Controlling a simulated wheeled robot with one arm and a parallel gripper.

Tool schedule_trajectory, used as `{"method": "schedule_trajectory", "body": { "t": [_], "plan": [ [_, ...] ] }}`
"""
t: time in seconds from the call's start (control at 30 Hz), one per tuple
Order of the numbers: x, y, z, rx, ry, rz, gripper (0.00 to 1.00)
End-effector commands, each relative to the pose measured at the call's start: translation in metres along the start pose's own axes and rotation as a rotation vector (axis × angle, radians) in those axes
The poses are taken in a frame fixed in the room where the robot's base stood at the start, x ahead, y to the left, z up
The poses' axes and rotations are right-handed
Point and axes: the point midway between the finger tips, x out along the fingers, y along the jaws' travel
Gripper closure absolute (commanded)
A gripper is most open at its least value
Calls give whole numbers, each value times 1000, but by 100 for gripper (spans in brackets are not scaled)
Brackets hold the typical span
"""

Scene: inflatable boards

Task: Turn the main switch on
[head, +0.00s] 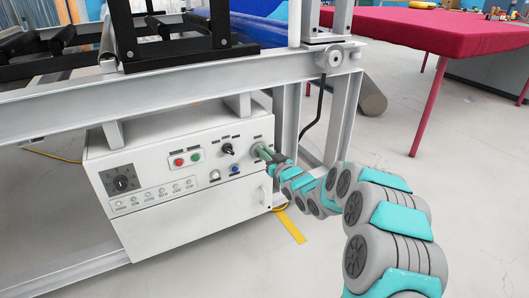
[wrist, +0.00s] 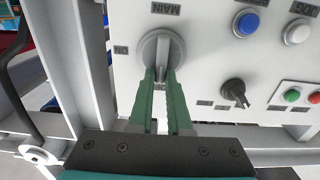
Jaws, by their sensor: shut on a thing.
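The main switch (wrist: 161,46) is a round grey rotary knob with a raised bar handle, on a white control panel (head: 140,150). In the wrist view the panel's lettering is upside down, with MAIN beyond the knob and a label to its left. The bar points along my fingers, and a label near the fingertips is partly covered. My gripper (wrist: 161,75) has green fingers, one on each side of the bar, shut on it. In the head view my gripper (head: 264,154) reaches the panel's right end and hides most of the knob.
The panel also carries a black selector (head: 228,149), red (head: 179,162) and green (head: 196,155) buttons, a blue button (head: 235,169) and a large dial (head: 121,181). A grey steel frame runs above and beside the box. A red table (head: 440,35) stands at the back right.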

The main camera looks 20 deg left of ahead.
Motion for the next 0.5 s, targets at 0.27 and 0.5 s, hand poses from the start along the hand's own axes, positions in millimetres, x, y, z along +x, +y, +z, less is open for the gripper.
{"method": "schedule_trajectory", "body": {
  "t": [0.27, 0.5],
  "plan": [
    [0, 0, 0, 4, 0, 0, 100],
    [0, 2, -1, 67, -3, 0, 100]
  ]
}}
